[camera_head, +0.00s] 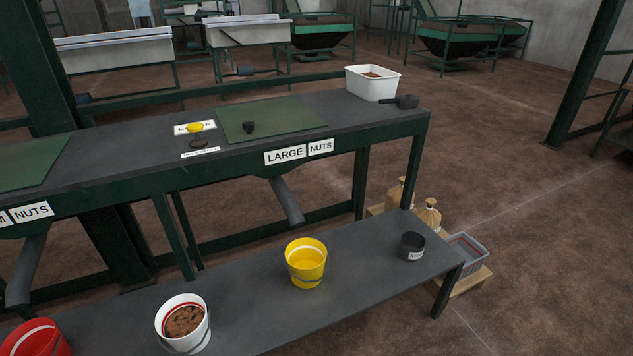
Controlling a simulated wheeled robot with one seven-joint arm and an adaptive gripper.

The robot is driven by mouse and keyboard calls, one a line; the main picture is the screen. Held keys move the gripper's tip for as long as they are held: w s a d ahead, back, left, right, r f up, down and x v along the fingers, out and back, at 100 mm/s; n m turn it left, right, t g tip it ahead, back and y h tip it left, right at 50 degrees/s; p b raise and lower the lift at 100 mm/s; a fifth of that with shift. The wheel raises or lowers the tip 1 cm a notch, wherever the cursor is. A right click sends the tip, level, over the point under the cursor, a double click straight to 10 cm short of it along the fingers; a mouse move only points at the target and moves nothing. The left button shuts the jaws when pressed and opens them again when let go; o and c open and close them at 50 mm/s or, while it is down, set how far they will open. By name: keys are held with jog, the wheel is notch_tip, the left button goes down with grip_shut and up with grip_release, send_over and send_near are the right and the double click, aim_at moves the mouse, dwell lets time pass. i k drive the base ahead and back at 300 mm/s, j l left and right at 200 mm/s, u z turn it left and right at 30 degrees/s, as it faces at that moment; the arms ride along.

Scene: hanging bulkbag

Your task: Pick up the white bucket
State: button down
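The white bucket (183,325) stands upright on the low dark bench at the bottom left of the head view. It has a red line around the inside below its rim, a thin wire handle hanging at the front, and brown nuts (185,320) inside. It stands between a red bucket (38,340) at its left and a yellow bucket (306,262) at its right, apart from both. My gripper does not show in this view.
The low bench (260,312) also carries a small black pot (412,246). Behind it rises a higher table (350,118) with green mats, a white tub (372,84) and a dark scoop (407,102). Dark chutes (287,200) slope down towards the bench. Sacks (429,214) stand on a pallet at right.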

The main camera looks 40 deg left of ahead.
aim_at(183, 322)
jog(key=u, duration=2.25)
jog(key=z, duration=4.6)
jog(key=u, duration=4.5)
